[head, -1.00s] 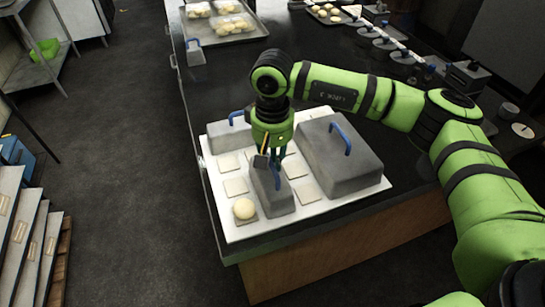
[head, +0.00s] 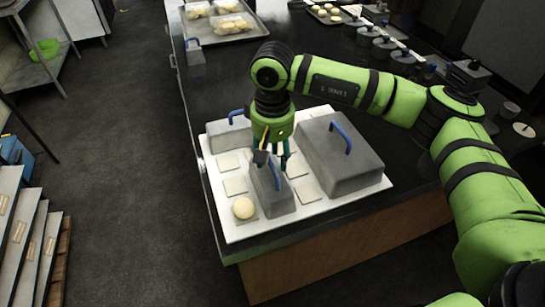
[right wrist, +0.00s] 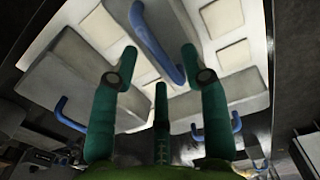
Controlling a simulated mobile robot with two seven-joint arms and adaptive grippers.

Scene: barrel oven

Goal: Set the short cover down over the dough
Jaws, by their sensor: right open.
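The short cover is a narrow grey box (head: 277,201) with a blue handle (head: 274,174) on top. It sits on the white board (head: 310,207) near its front edge. A round pale dough ball (head: 243,208) is on a marked square just left of the cover, uncovered. Any dough under the cover is hidden. My right gripper (head: 272,157) is open right above the cover's handle. In the right wrist view its fingers (right wrist: 160,75) are spread, with a blue handle (right wrist: 157,45) between and beyond them, not gripped. My left gripper is not in view.
A large grey cover (head: 355,172) stands at the board's right, and another grey cover (head: 222,138) at its back left. Several empty marked squares lie between them. A tray of dough packs (head: 218,38) is at the far end of the dark counter (head: 235,80).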

